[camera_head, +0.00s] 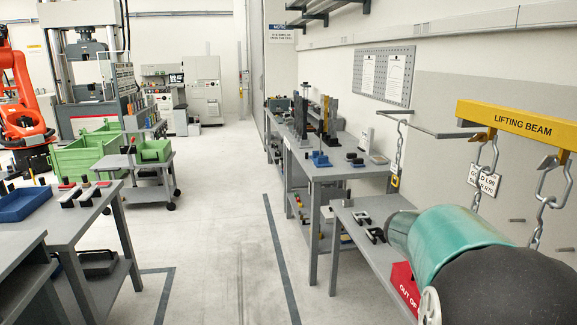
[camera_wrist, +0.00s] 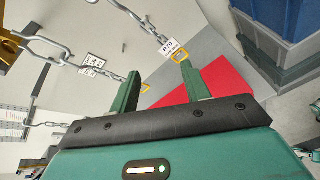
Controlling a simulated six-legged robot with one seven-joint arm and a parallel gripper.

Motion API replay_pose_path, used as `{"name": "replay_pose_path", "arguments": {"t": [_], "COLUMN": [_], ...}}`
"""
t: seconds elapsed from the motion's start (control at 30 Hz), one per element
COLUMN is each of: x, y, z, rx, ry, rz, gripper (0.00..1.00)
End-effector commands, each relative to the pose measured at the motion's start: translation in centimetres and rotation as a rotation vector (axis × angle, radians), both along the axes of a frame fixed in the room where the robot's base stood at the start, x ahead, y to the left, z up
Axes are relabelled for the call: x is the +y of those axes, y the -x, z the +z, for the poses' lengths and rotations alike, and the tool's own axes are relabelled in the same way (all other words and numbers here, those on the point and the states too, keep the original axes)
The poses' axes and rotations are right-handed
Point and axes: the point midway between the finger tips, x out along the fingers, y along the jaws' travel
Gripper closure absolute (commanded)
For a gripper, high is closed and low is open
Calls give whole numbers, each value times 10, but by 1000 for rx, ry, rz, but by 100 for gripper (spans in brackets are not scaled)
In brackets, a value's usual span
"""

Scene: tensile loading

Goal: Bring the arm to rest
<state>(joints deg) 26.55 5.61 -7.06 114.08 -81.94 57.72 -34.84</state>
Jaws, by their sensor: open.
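My gripper (camera_wrist: 160,69) shows in the wrist view as two green fingers spread wide on a dark base. It is open, with nothing between the fingertips. Behind the fingers lie a red panel (camera_wrist: 228,80) and hanging chains with tags, all apart from the fingers as far as I can see. In the head view, a large teal and dark grey part of my arm fills the lower right. My fingers do not show there.
A yellow lifting beam (camera_head: 520,122) with chains hangs at the right, close above my arm. A grey bench (camera_head: 335,172) with tools stands along the right wall. A floor aisle (camera_head: 225,230) runs clear down the middle. A table with a blue tray (camera_head: 22,204) stands left.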

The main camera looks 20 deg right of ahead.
Motion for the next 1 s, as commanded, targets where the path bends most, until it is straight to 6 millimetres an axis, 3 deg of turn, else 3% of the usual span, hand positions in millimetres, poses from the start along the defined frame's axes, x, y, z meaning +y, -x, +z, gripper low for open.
{"name": "replay_pose_path", "arguments": {"t": [0.03,0.3,0.6,0.7,0.8,1.0], "x": [30,183,353,395,421,434], "y": [1,14,50,63,73,78], "z": [1,-19,-39,-43,-45,-46], "rx": [-107,-608,-985,-1047,-1077,-1088], "ry": [-56,-439,-953,-1101,-1198,-1247], "rz": [-9,-119,-325,-404,-463,-500], "gripper": [53,53,53,53,53,53]}}
